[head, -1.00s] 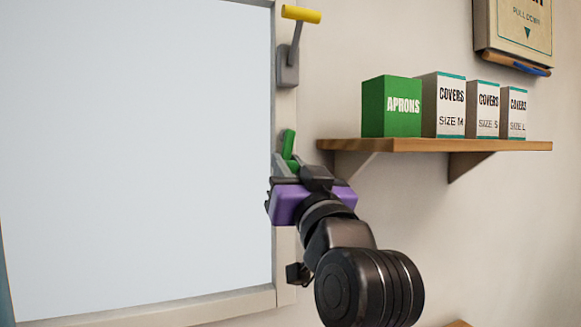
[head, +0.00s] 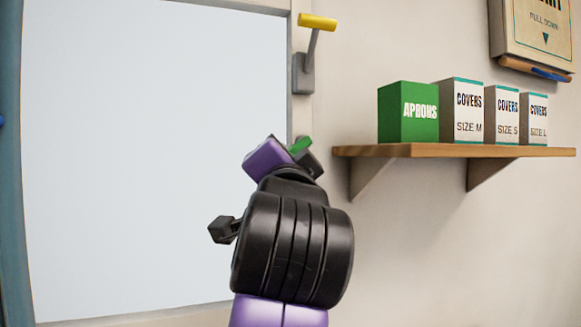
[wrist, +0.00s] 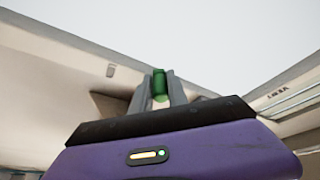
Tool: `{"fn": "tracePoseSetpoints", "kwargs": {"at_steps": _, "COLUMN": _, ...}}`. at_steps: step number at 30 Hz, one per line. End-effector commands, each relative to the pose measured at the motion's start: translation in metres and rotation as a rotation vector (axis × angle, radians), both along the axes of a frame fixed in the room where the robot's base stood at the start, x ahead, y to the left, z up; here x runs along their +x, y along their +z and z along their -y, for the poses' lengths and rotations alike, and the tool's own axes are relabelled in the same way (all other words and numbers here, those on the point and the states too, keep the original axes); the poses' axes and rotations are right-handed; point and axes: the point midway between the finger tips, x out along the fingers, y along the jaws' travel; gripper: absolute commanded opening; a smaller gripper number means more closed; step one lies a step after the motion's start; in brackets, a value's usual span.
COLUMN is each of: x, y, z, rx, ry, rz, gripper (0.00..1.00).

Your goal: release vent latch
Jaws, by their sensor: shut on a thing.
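A green latch handle (head: 301,145) sits at the right frame of the large pale window panel (head: 155,150) in the head view. Only its tip shows past my gripper, tilted to the right; its base is hidden behind my wrist. In the wrist view the green handle (wrist: 159,85) stands between the two grey fingers of my gripper (wrist: 162,88), which is shut on it. A second latch with a yellow handle (head: 317,22) is above on the same frame, with its lever up and its grey mount on the frame.
A wooden shelf (head: 450,151) to the right holds a green APRONS box (head: 408,112) and several COVERS boxes (head: 467,110). A cream wall box (head: 540,32) hangs above them. The word VENT (wrist: 279,95) shows on a surface at right in the wrist view.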

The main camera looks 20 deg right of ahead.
Motion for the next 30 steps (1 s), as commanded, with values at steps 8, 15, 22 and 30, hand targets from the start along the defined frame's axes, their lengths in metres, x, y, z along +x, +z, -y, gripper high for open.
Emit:
{"fn": "tracePoseSetpoints", "kwargs": {"at_steps": 8, "x": -0.0007, "y": 0.008, "z": -0.0068, "rx": 0.067, "ry": 0.009, "rz": 0.01, "gripper": 0.0}}
{"fn": "tracePoseSetpoints", "kwargs": {"at_steps": 15, "x": -0.0007, "y": 0.0091, "z": -0.0067, "rx": 0.076, "ry": 0.009, "rz": 0.011, "gripper": 0.0}}
{"fn": "tracePoseSetpoints", "kwargs": {"at_steps": 22, "x": -0.0008, "y": 0.0096, "z": -0.0066, "rx": 0.076, "ry": 0.009, "rz": 0.012, "gripper": 0.22}}
{"fn": "tracePoseSetpoints", "kwargs": {"at_steps": 30, "x": -0.0005, "y": 0.007, "z": -0.0042, "rx": 0.078, "ry": 0.004, "rz": 0.006, "gripper": 0.41}}
